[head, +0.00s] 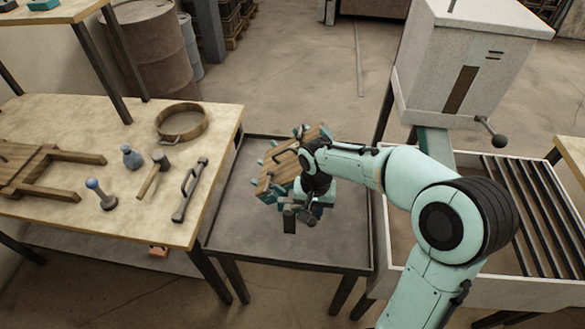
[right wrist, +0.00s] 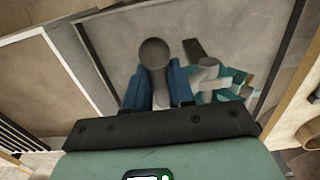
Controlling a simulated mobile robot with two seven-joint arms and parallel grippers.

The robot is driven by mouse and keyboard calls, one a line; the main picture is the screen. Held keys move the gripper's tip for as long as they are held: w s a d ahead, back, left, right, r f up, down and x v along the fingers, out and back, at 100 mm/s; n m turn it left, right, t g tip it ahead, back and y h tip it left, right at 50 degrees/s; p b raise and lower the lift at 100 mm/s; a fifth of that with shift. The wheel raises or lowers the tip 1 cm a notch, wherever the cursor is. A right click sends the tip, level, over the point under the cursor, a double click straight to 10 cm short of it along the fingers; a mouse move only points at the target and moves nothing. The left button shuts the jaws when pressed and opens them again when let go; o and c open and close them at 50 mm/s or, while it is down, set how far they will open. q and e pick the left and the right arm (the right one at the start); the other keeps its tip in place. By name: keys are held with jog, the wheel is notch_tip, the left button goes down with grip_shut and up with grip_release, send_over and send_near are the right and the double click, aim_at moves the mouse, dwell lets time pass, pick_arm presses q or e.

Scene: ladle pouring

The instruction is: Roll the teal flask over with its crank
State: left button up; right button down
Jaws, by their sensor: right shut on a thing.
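The teal flask (head: 268,181) is over the dark metal table, with teal fittings around wooden boards. It looks tilted, and my arm hides part of it. Teal parts of it also show in the right wrist view (right wrist: 228,82). My right gripper (right wrist: 162,88) is shut on a grey round-ended handle (right wrist: 155,56), which looks like the crank's grip, beside the teal parts. In the head view my right gripper (head: 300,210) is at the flask's near side, and the grip itself is hard to make out. My left gripper is not in view.
The dark rimmed table (head: 235,230) has bare room in front of the flask. A wooden workbench (head: 130,220) at left holds a wooden ring (head: 183,122), a mallet (head: 153,175), a grey-blue bottle (head: 132,157) and other tools. A pale hopper (head: 450,75) and slatted bin (head: 535,210) stand at right.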

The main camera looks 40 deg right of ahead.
jog(key=shift+s+d+f, duration=0.1)
jog(key=shift+s+f, duration=0.05)
jog(key=shift+f, duration=0.2)
jog(key=shift+s+f+b, duration=0.2)
jog(key=shift+f+b, duration=0.3)
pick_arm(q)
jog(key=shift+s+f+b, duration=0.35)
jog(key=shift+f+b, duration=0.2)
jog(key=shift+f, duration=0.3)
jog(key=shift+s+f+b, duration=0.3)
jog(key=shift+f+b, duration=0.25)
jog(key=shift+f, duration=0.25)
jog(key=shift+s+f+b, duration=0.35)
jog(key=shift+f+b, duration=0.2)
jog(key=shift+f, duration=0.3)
pick_arm(e)
jog(key=shift+s+d+f, duration=0.15)
jog(key=shift+d+f, duration=0.05)
jog(key=shift+f, duration=0.5)
jog(key=shift+s+d+f, duration=0.1)
jog(key=shift+d+f, duration=0.05)
jog(key=shift+f, duration=0.6)
jog(key=shift+s+d+f, duration=0.15)
jog(key=shift+d+f, duration=0.05)
jog(key=shift+f, duration=0.5)
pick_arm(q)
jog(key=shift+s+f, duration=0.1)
pick_arm(e)
jog(key=shift+s+f, duration=0.1)
jog(key=shift+f, duration=0.05)
